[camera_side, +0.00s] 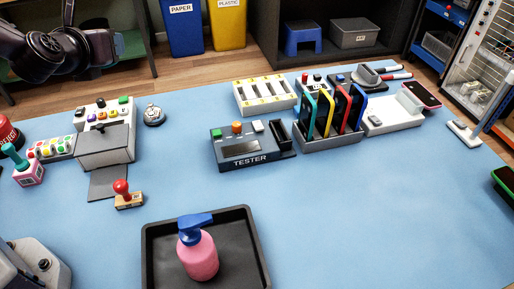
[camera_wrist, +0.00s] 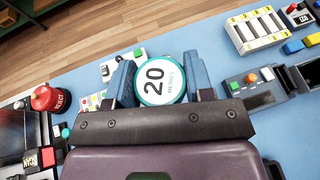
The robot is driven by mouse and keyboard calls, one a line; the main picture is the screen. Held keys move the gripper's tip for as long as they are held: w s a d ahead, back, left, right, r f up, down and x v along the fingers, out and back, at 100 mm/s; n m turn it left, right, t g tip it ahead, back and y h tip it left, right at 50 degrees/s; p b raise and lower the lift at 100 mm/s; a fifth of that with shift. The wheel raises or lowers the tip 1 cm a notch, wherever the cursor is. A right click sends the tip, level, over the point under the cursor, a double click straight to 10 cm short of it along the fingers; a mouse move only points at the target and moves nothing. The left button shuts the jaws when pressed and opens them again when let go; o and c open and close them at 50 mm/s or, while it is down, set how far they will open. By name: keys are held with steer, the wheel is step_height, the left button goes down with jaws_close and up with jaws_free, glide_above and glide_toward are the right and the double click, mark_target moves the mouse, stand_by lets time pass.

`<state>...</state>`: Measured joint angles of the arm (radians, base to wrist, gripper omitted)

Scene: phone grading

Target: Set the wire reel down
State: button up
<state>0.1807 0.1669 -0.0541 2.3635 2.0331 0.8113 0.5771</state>
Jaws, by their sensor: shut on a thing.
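The wire reel (camera_wrist: 160,80) is a round disc with a teal rim and a white face that reads "20 METRES". In the wrist view it sits between the two blue fingers of my gripper (camera_wrist: 160,86), which is shut on it. Its face is towards the wrist camera, so its far side is hidden. In the side view my dark arm hangs at the upper left, over the table's far left edge; the reel cannot be made out clearly there. The blue table top (camera_side: 380,200) lies below.
A black tray (camera_side: 253,240) holds a pink pump bottle (camera_side: 198,258). A tester (camera_side: 240,148), a rack of phones (camera_side: 330,138) and a slotted white tray (camera_side: 265,95) stand mid-table. A grey button machine (camera_side: 105,145) and a red-knobbed stamp (camera_side: 127,197) are left.

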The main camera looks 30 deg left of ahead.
steer(key=s+a+f+n+g+y, duration=0.2)
steer(key=s+f+n+g+y, duration=0.4)
steer(key=s+f+n+g, duration=0.55)
steer(key=s+d+f+n+g+h, duration=0.2)
steer(key=s+d+n+g+h, duration=0.35)
steer(key=d+n+h, duration=0.4)
steer(key=s+d+f+n+g+h, duration=0.1)
steer(key=s+d+n+g+h, duration=0.45)
steer(key=n, duration=0.65)
steer(key=n+t+h, duration=0.9)
steer(key=n+t, duration=1)
steer(key=n, duration=0.2)
glide_above(259, 190)
steer(key=f, duration=0.9)
steer(key=shift+s+a+f, duration=0.1)
steer(key=shift+s+f, duration=0.15)
steer(key=shift+w+f, duration=0.2)
steer(key=shift+f, duration=1.55)
